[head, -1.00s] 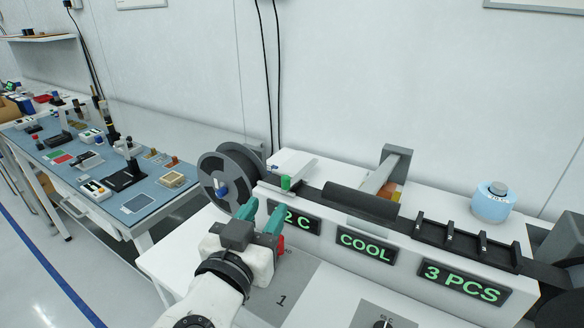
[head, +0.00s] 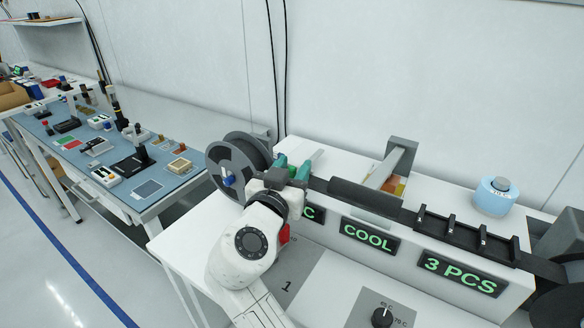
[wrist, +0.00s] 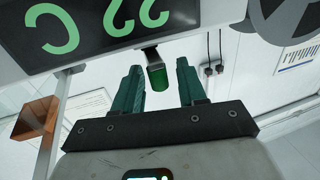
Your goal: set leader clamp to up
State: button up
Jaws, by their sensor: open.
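The leader clamp appears to be the short lever with a green cylindrical grip (wrist: 157,77) on the machine, seen in the wrist view below the upside-down 22 C display (wrist: 95,22). Its metal stem meets the machine's edge. My gripper (wrist: 158,68) is open, with one green finger on each side of the grip in that view. Whether the fingers touch it, I cannot tell. In the head view my gripper (head: 294,168) is at the machine's left end, beside the reel (head: 236,168), and hides the grip. The clamp's up or down position is unclear.
The machine's front carries the COOL (head: 368,236) and 3 PCS (head: 460,272) displays. A dark roller (head: 365,194) and a black track (head: 465,237) run along its top. A blue canister (head: 496,196) stands behind. A dial (head: 382,317) is at the front.

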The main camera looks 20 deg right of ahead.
grip_shut()
dwell(0.4)
jog(key=shift+r, duration=0.1)
